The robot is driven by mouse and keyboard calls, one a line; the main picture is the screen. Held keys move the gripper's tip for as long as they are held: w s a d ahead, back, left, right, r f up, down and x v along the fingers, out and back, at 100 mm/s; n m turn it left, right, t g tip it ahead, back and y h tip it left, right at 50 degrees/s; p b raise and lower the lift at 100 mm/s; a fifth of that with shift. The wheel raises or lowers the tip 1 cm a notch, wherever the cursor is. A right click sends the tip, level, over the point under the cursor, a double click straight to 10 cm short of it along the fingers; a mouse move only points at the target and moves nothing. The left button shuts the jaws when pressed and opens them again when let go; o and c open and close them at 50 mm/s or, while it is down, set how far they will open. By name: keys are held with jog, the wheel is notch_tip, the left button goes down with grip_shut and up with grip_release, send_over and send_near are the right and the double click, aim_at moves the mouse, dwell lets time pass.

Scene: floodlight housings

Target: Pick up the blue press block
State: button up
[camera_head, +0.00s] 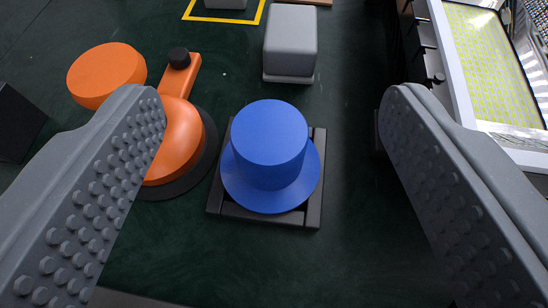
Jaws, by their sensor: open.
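The blue press block (269,145) is a blue cylinder with a wide round flange at its base. It sits upright in a dark square holder (313,215) near the middle of the view. My gripper (270,110) is open, its two grey studded fingers at the left and right of the picture. The block stands between the fingers in the picture and touches neither. The left finger overlaps part of an orange object beside the block.
An orange rounded device (178,145) with a black knob stands close left of the block, and an orange disc (107,72) lies beyond it. A grey block (290,42) stands behind. A white-framed floodlight housing (485,60) is at the upper right. Green surface right of the block is clear.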

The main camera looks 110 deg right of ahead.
aim_at(272, 131)
jog(key=f, duration=0.5)
jog(key=shift+d+f, duration=0.1)
jog(key=shift+d, duration=0.25)
jog(key=shift+b+x, duration=0.6)
jog(key=shift+x, duration=2.75)
jog(key=shift+s, duration=0.1)
jog(key=c, duration=1.2)
notch_tip(272, 131, up, 10)
jog(key=shift+r+p, duration=0.1)
jog(key=shift+p, duration=0.5)
